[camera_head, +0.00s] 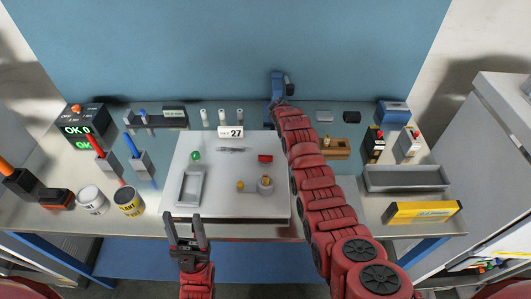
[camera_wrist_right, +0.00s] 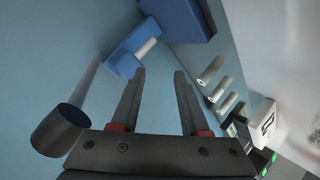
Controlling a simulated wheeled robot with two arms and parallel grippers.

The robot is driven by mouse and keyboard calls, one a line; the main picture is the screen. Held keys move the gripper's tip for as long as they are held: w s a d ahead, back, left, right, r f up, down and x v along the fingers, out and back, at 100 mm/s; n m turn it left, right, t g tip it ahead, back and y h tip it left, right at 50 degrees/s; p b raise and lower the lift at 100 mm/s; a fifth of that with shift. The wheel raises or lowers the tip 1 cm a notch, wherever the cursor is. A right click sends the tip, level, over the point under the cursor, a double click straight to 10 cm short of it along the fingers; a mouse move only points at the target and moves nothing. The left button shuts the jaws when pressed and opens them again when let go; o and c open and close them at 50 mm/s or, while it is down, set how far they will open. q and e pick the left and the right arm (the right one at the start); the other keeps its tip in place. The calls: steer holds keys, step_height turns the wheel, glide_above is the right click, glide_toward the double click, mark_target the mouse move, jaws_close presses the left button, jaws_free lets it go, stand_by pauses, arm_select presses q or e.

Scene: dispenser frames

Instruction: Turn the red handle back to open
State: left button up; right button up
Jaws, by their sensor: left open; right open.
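No red handle can be told for certain. A small red piece (camera_head: 265,158) lies on the white board (camera_head: 225,145). Two upright units at the right, a black one (camera_head: 375,146) and a pale one (camera_head: 407,145), carry small red tops. My right arm reaches across the table to a blue fixture (camera_head: 277,84) at the back wall. My right gripper (camera_wrist_right: 159,74) is open and empty, its fingers apart, with blue parts (camera_wrist_right: 133,52) just beyond them. My left gripper (camera_head: 183,218) is open and empty at the board's front left edge.
A grey tray (camera_head: 407,179) and a yellow box (camera_head: 422,212) stand at the right. Cans (camera_head: 128,201), holders and a display box (camera_head: 85,122) fill the left. In the right wrist view, a dark cylinder (camera_wrist_right: 61,130) is left of the gripper. My right arm hides part of the table.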

steer(key=s+a+r+n+g, duration=0.3)
steer(key=s+r+n+g, duration=0.15)
steer(key=s+g, duration=0.25)
step_height(320, 180, up, 8)
steer(key=n+g+h, duration=0.2)
steer(key=g, duration=0.3)
glide_above(266, 156)
step_height(266, 156, down, 8)
steer(key=b, duration=0.6)
steer(key=shift+w+f+b, duration=0.1)
steer(key=shift+f+b, duration=0.05)
steer(key=shift+b, duration=0.15)
step_height(266, 156, down, 9)
steer(key=p, duration=0.3)
jaws_close()
